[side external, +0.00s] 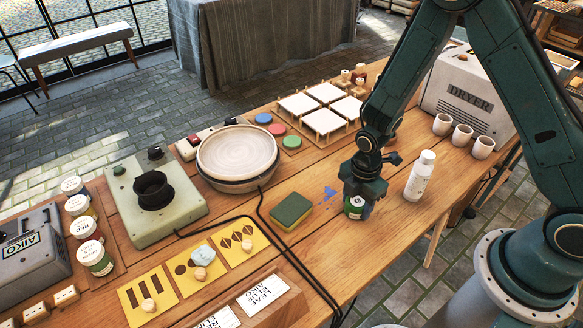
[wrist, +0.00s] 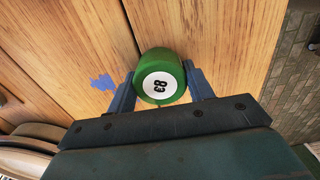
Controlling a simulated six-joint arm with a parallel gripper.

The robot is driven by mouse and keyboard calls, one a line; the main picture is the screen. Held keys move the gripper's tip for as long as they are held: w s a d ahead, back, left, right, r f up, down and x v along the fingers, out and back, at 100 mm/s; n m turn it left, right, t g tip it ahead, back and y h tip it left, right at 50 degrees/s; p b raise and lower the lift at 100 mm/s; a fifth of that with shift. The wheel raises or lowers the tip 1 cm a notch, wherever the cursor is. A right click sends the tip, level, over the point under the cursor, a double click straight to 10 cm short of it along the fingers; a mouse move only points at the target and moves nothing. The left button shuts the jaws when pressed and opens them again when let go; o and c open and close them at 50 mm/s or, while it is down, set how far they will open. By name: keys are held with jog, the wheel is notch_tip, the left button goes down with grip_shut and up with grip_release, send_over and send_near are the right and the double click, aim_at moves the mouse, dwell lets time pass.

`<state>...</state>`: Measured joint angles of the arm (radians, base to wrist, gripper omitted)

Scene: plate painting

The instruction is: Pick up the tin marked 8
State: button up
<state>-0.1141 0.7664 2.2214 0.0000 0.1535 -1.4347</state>
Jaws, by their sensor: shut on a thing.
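A green tin (wrist: 159,75) with a round white label is between the two fingers of my gripper (wrist: 160,80) in the wrist view. The black marking on the label shows an 8 with another figure-like mark beside it, which I cannot read surely. In the side view the tin (side external: 354,208) is directly below my gripper (side external: 360,195), partly hidden by the fingers. My gripper is shut on the tin, a finger on each side. The tin looks upright, at or very near the wooden table; I cannot tell whether it touches.
A white bottle (side external: 420,176) stands close right of the tin. A green-yellow sponge (side external: 290,212) and a blue paint smear (side external: 327,194) lie to its left. Cups (side external: 462,136), the dryer (side external: 466,95), a plate on a wheel (side external: 237,152) and a tile rack (side external: 322,121) stand farther off.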

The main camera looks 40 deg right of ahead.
aim_at(357, 201)
notch_tip(357, 201, up, 20)
dwell(0.9)
jog(key=shift+f, duration=0.1)
dwell(0.4)
